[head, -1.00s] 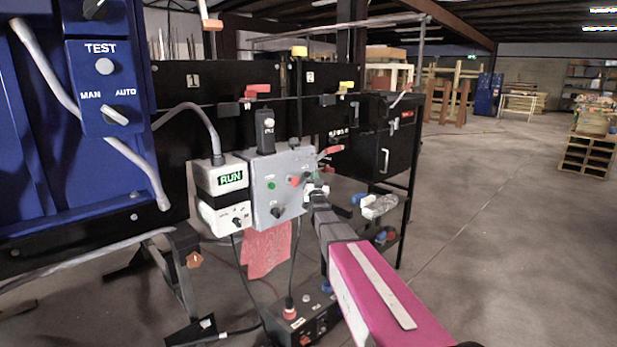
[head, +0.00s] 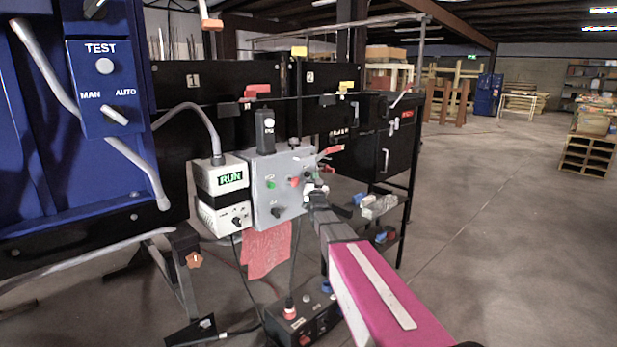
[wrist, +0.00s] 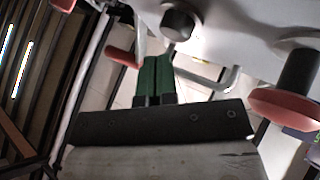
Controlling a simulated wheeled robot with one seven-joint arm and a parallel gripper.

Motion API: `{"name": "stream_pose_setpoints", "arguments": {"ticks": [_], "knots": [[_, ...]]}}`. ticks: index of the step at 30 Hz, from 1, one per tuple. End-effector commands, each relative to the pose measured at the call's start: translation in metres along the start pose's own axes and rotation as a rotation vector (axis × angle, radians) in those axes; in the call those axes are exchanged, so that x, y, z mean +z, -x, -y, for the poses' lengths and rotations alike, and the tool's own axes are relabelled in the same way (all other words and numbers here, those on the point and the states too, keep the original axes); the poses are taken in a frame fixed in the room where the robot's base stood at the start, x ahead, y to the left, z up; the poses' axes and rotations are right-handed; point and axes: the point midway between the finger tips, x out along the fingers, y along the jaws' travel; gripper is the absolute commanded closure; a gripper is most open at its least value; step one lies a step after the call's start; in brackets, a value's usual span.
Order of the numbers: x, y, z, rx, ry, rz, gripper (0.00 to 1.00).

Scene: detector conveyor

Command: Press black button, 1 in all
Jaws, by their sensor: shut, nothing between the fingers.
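A short black button (wrist: 180,20) sticks out of the pale panel face in the wrist view. My gripper (wrist: 157,62) is shut and empty, its green fingertips side by side just below the button in the picture. I cannot tell whether they touch it. In the head view my gripper (head: 314,190) is at the right side of the grey control box (head: 262,205). There I cannot make out the black button clearly beside the gripper. The box's front also has a green button (head: 271,184), a red button (head: 294,182) and a dark knob (head: 277,212).
A red mushroom knob (wrist: 284,106) stands out from the panel at the right of the wrist view. A bent grey rod (wrist: 222,82) passes behind the fingers. The white RUN box (head: 222,195) stands left of the grey box. Open floor (head: 500,250) lies to the right.

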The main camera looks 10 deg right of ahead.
Motion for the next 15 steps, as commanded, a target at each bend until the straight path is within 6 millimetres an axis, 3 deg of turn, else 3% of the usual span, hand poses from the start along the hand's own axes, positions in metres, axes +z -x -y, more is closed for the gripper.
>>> {"name": "stream_pose_setpoints", "arguments": {"ticks": [15], "knots": [[0.0035, -0.0051, 0.0037, 0.000, 0.000, 0.000, 1.00]]}}
